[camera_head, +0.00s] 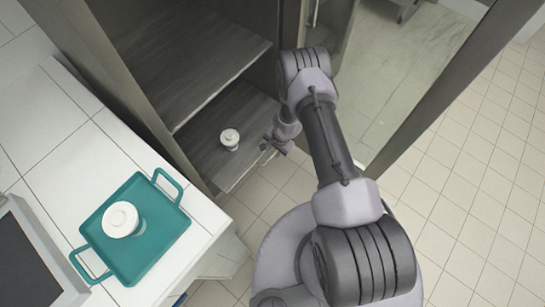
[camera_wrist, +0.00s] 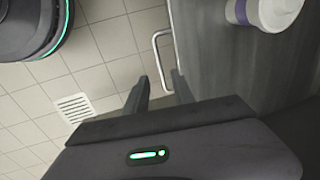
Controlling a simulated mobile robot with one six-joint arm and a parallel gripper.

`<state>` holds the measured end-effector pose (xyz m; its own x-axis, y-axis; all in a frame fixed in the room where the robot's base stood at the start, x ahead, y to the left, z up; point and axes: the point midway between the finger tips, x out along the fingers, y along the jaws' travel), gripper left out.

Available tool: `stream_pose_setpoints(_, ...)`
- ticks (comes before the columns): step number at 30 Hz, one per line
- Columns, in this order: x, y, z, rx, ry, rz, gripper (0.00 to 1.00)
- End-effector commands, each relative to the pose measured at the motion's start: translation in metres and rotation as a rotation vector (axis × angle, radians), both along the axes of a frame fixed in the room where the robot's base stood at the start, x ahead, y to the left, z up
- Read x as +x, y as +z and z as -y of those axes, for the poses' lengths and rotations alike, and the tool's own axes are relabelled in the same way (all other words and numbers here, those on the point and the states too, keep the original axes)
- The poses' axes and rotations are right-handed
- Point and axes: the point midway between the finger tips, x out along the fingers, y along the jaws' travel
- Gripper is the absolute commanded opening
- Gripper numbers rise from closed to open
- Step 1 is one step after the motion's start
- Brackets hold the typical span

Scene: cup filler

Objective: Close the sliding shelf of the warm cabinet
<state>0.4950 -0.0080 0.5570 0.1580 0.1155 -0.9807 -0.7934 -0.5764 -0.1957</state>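The sliding shelf (camera_head: 205,160) is a dark grey board pulled out of the tall warm cabinet (camera_head: 128,75). A white lidded cup (camera_head: 230,139) stands upright on it. In the wrist view, the shelf (camera_wrist: 225,65) fills the right side, with part of the cup (camera_wrist: 272,12) at the top. A pale U-shaped handle (camera_wrist: 156,55) is on the shelf's front edge. My gripper (camera_head: 274,143) is at that front edge. In the wrist view, my gripper's fingers (camera_wrist: 160,78) are apart, with the handle's lower part between them in the picture. Contact cannot be told.
A teal tray (camera_head: 158,255) with a white lidded cup (camera_head: 121,219) sits on the white tiled counter (camera_head: 65,150) at left. Another dark shelf (camera_head: 190,60) is above the pulled-out one. A framed glass panel (camera_head: 405,75) stands at right. Tiled floor (camera_head: 475,180) is clear at right.

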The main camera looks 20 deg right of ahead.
Motion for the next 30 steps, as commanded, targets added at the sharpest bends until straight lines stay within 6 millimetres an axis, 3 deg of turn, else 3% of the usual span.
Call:
stream_pose_setpoints(1, 0.002, -0.019, -0.002, 0.000, 0.002, 0.000, 0.31)
stream_pose_setpoints(3, 0.004, -0.033, -0.003, 0.000, 0.001, 0.000, 0.31)
stream_pose_setpoints(9, 0.008, -0.054, -0.006, -0.001, 0.001, -0.001, 0.31)
stream_pose_setpoints(18, 0.009, -0.054, -0.006, -0.001, 0.000, 0.000, 0.31)
stream_pose_setpoints(19, 0.009, -0.054, -0.006, -0.001, 0.000, 0.000, 0.29)
stream_pose_setpoints(24, 0.009, -0.054, -0.006, -0.001, 0.000, 0.000, 0.00)
stream_pose_setpoints(30, 0.009, -0.054, -0.006, -0.001, 0.000, 0.000, 0.00)
